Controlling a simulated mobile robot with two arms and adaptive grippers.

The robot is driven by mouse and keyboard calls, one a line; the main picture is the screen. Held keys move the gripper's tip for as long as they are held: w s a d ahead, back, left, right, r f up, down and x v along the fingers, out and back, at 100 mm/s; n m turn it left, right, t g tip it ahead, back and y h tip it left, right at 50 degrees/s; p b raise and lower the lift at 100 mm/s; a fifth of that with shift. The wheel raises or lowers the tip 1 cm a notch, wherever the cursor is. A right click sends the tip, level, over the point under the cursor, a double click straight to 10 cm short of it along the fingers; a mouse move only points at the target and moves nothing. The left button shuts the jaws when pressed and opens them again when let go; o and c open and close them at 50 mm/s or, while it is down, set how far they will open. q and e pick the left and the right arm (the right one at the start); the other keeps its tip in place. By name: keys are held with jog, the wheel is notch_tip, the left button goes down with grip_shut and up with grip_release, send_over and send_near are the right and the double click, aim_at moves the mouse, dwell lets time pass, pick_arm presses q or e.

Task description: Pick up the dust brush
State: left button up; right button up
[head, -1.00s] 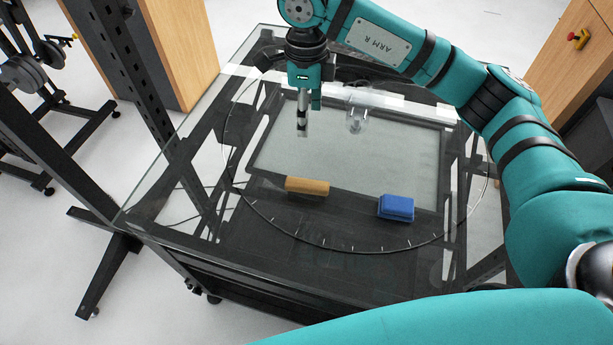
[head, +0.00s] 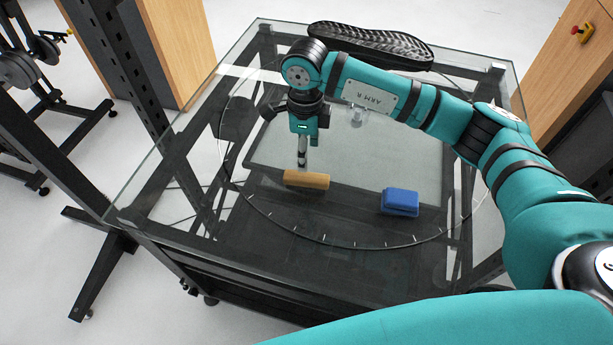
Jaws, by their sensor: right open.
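A tan, wood-coloured oblong block (head: 306,179), which may be the dust brush, lies on the glass-topped table (head: 160,190). No bristles can be made out on it. My right gripper (head: 302,164) points down at the far edge of this block, left of its middle. Its fingertips appear just above or behind the block; I cannot tell whether they touch it. The gripper is open and nothing shows between its fingers. My left gripper is not in view.
A blue block (head: 400,202) lies to the right of the tan one. A small clear object (head: 357,117) stands behind, partly hidden by my right arm. A black ribbed object (head: 370,42) lies at the table's back edge. The front of the tabletop is clear.

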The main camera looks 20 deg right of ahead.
send_over(306, 176)
notch_tip(306, 176, down, 4)
jog(key=shift+w+f+p, duration=0.1)
jog(key=shift+p, duration=0.35)
jog(key=shift+f, duration=0.2)
jog(key=f+p, duration=0.1)
jog(key=f, duration=0.1)
jog(key=f+p, duration=0.1)
jog(key=shift+s+f, duration=0.2)
jog(key=shift+f, duration=0.7)
grip_shut()
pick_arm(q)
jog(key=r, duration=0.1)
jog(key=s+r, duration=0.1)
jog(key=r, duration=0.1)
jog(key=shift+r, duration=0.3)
pick_arm(e)
jog(key=shift+r, duration=0.1)
